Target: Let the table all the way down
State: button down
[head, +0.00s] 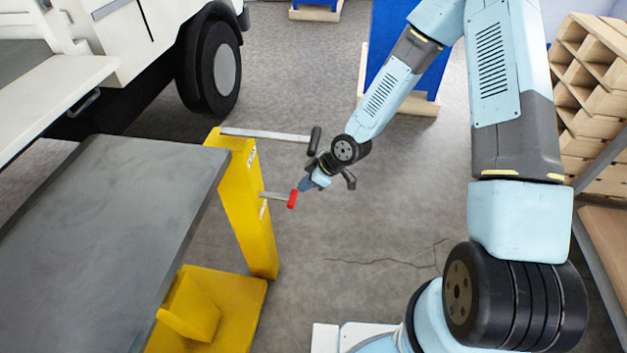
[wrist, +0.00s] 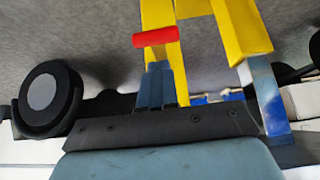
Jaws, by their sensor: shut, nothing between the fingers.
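The grey table (head: 110,230) is a flat slab at the left, beside a yellow post (head: 245,205). A short lever with a red grip (head: 292,199) sticks out from the post's right side. Higher up, a longer metal bar with a black grip (head: 315,140) also sticks out to the right. My gripper (head: 304,186) is shut and empty, close beside the red grip. In the wrist view the shut blue fingers (wrist: 155,75) point at the red grip (wrist: 156,37), which lies just past their tips. I cannot tell whether they touch.
A yellow foot (head: 210,305) stands on the floor below the table. A white vehicle with a black wheel (head: 212,65) is behind the table. A blue panel (head: 388,45) on a wooden base stands at the back, and wooden shelving (head: 595,100) at the right. Floor right of the post is clear.

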aim_at(288, 198)
jog(key=shift+x, duration=2.8)
